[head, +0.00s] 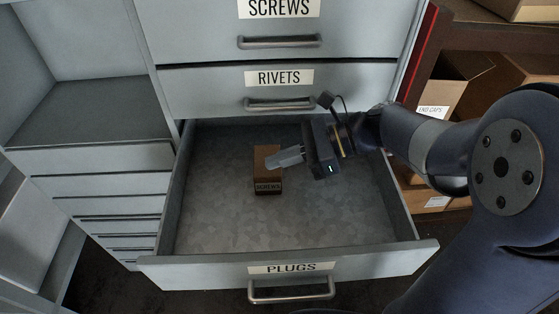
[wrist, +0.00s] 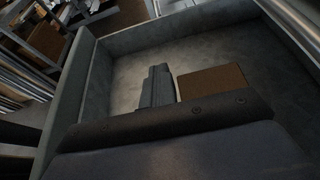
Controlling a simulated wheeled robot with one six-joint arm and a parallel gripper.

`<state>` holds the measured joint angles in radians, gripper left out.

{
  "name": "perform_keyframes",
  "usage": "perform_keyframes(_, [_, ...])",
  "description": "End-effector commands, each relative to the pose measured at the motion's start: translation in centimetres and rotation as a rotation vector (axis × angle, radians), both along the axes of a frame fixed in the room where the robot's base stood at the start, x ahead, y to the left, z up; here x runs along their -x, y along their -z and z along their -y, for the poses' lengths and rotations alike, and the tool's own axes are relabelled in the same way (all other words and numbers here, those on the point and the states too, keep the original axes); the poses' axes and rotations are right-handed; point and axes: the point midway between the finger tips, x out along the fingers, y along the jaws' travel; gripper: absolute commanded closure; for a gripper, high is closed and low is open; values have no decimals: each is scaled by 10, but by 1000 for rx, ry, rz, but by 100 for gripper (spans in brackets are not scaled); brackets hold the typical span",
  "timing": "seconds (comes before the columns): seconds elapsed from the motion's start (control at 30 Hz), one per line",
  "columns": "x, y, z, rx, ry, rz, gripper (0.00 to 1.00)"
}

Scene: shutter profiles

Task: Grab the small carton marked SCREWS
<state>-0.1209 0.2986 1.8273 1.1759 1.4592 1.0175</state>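The small brown carton (head: 266,174) marked SCREWS sits on the floor of the open drawer labelled PLUGS (head: 369,263), left of the drawer's middle. Its label faces the drawer front. My gripper (head: 272,161) reaches in from the right, and its fingertips overlap part of the carton in the head view. In the wrist view, the fingers (wrist: 158,82) lie together with nothing between them. The carton (wrist: 212,80) shows there just right of the fingers, its lower part hidden by my gripper body. I cannot tell whether the fingers touch it.
Closed drawers marked RIVETS (head: 205,88) and SCREWS (head: 190,35) stand above the open drawer. Its side walls surround the carton, and the rest of its floor is bare. Cardboard boxes, one marked END CAPS (head: 447,96), stand on a shelf at right.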

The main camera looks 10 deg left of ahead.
Motion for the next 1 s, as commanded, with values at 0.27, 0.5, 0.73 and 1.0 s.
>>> perform_keyframes(0.27, [0, -1, 0, -1, 0, 2, 78])
perform_keyframes(0.5, [0, -1, 0, -1, 0, 2, 59])
perform_keyframes(0.73, [0, -1, 0, -1, 0, 2, 40])
perform_keyframes(1.0, [0, -1, 0, -1, 0, 2, 20])
